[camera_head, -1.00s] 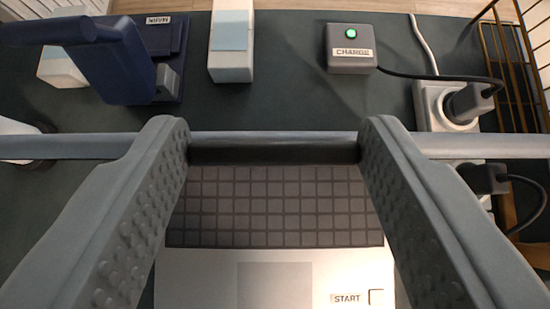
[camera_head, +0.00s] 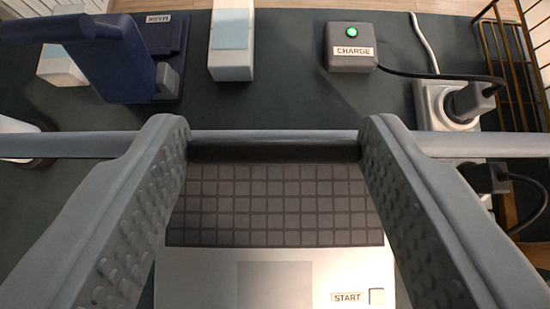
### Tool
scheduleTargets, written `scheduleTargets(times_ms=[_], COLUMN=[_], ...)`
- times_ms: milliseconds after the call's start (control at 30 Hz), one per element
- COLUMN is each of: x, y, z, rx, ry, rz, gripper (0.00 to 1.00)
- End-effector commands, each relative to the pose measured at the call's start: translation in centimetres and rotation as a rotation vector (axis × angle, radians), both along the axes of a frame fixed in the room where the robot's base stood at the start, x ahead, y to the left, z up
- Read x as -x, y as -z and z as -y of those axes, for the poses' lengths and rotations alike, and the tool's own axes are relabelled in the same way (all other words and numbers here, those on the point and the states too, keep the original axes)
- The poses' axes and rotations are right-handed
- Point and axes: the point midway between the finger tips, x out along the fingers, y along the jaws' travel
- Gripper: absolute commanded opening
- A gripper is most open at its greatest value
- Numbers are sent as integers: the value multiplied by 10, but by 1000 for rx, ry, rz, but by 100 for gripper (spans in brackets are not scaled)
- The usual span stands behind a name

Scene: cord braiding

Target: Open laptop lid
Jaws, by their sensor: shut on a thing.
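The grey laptop (camera_head: 205,277) lies below my gripper, with its dark keyboard, touchpad and START button in view. Its lid (camera_head: 274,136) stands raised behind the keyboard and shows almost edge-on, as a thin grey-blue bar with a dark strip under it. My gripper (camera_head: 274,142) has one textured finger on each side, and its fingertips meet this edge. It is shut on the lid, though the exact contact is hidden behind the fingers. The bar also shows to the left and right beyond the fingers.
A CHARGE box (camera_head: 350,48) with a lit green light stands behind the laptop. Its cable runs to a plug in a white socket strip (camera_head: 428,100). A white and blue block (camera_head: 231,45) and a dark blue stand (camera_head: 125,60) are back left. A wire rack (camera_head: 515,75) is far right.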

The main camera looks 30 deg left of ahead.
Motion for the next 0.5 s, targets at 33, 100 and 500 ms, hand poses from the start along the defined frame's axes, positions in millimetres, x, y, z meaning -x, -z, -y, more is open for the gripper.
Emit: scheduleTargets(times_ms=[33, 100, 500], x=[0, 0, 2], y=[-2, -2, -2], z=[0, 0, 1], rx=[0, 0, 0], ry=[0, 0, 1], rz=[2, 2, 1], gripper=[13, 66, 76])
